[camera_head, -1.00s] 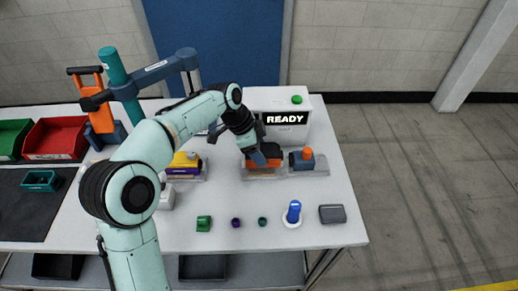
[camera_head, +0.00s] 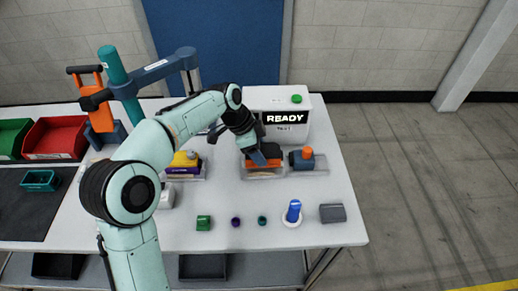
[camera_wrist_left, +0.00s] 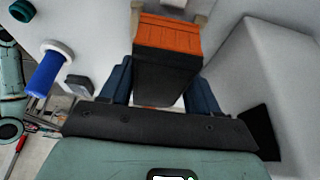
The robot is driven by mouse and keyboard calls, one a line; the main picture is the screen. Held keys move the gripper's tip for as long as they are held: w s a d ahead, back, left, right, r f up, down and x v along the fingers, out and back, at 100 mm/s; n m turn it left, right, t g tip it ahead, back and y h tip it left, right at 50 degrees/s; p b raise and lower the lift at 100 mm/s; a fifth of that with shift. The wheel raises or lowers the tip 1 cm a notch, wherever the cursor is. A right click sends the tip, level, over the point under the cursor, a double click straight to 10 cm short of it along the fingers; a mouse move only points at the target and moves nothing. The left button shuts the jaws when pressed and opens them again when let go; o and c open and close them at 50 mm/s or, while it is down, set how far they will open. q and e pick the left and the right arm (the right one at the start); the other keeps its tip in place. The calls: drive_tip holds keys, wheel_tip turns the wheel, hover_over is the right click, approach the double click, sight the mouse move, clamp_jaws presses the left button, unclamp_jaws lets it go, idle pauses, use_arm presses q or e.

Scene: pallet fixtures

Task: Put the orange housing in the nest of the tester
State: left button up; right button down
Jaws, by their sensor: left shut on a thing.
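The orange housing (camera_head: 272,164), an orange block with a dark part, is low over a pale fixture (camera_head: 262,174) in front of the white tester (camera_head: 304,126). My left gripper (camera_head: 262,154) is shut on it from above. In the left wrist view, the dark part of the orange housing (camera_wrist_left: 168,72) is between my blue fingers (camera_wrist_left: 162,88), and its ribbed orange part lies beyond, between two beige posts. The gripper hides much of the fixture, so I cannot tell whether the housing is fully seated. The tester's screen reads READY. My right gripper is out of view.
A blue part with an orange top (camera_head: 307,158) stands close on the right; a yellow and purple part (camera_head: 184,163) is on the left. Small green, purple and teal parts, a blue cylinder (camera_head: 294,211) and a grey block (camera_head: 333,213) line the front.

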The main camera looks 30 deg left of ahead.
use_arm(q)
drive_tip(key=shift+f+b, duration=0.55)
drive_tip(key=shift+f, duration=0.55)
idle(1.5)
drive_tip(key=o, duration=1.2)
drive_tip(key=p+v, duration=0.2)
drive_tip(key=v, duration=1.1)
drive_tip(key=shift+r, duration=0.25)
